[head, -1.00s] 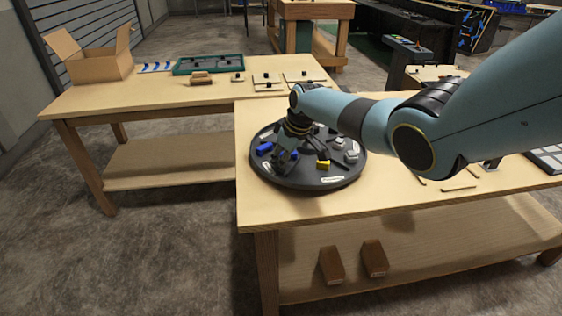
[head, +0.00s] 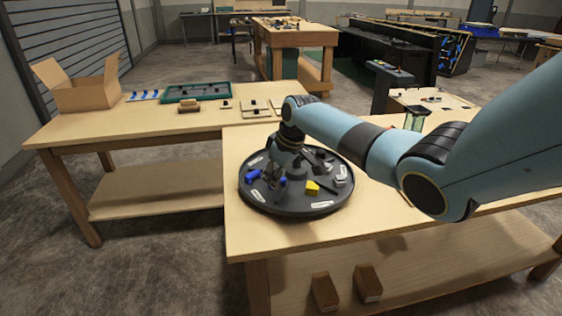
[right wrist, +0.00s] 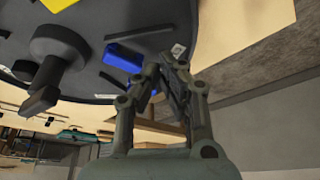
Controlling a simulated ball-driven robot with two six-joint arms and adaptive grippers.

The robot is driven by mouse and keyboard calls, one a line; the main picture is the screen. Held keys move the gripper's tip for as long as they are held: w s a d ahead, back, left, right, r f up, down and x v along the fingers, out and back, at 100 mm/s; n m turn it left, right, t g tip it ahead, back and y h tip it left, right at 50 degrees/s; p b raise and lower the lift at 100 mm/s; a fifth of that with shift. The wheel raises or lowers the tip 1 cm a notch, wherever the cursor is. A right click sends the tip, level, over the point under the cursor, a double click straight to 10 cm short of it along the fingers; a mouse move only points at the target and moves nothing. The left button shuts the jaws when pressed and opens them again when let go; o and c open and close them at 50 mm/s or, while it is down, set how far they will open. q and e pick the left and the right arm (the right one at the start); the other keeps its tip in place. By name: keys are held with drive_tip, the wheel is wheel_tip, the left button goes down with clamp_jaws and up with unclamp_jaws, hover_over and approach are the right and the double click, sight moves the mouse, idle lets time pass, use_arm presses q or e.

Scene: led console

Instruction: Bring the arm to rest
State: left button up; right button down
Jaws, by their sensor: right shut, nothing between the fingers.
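My right arm reaches in from the right in the head view, and its gripper (head: 272,188) points down over the left part of a round black tray (head: 290,208). The right gripper is shut and empty; its fingertips also show in the right wrist view (right wrist: 174,78). A blue piece (head: 253,174) lies on the tray beside the gripper, and blue (right wrist: 122,58) shows close by the fingers in the right wrist view. I cannot tell whether the fingers touch it. A yellow piece (head: 312,187) lies to the right of the gripper. My left gripper is not in view.
The tray stands on a wooden table (head: 240,235). Grey pieces (head: 341,173) and white labels lie on it. A black knob (right wrist: 60,50) rises from it. A second table (head: 130,127) behind left bears a cardboard box (head: 85,92) and a green tray (head: 195,92).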

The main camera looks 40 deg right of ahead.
drive_tip(key=a+v, duration=0.1)
drive_tip(key=v, duration=0.7)
drive_tip(key=s+a+f, duration=0.2)
drive_tip(key=s+a, duration=0.2)
drive_tip(key=s, duration=0.3)
drive_tip(key=s+a+f, duration=0.3)
drive_tip(key=s+a, duration=0.1)
drive_tip(key=s, duration=0.3)
drive_tip(key=s+a+r+m+h, duration=0.1)
drive_tip(key=s+a+r, duration=0.2)
drive_tip(key=s, duration=0.6)
drive_tip(key=s+a+r+m+h, duration=0.15)
drive_tip(key=s+r, duration=0.25)
drive_tip(key=s, duration=0.4)
wheel_tip(320, 180, down, 33)
drive_tip(key=d+g+b, duration=0.1)
drive_tip(key=b, duration=0.7)
drive_tip(key=s+d+f+b, duration=0.1)
drive_tip(key=s+f+b, duration=0.3)
drive_tip(key=s+f, duration=0.6)
drive_tip(key=s+f+g+b, duration=0.1)
drive_tip(key=s+f+b, duration=0.3)
drive_tip(key=s+f, duration=0.6)
wheel_tip(320, 180, down, 7)
drive_tip(key=shift+s+d+r+g+y, duration=0.2)
drive_tip(key=shift+s+d+g+y, duration=0.05)
drive_tip(key=shift+d+g+y, duration=0.1)
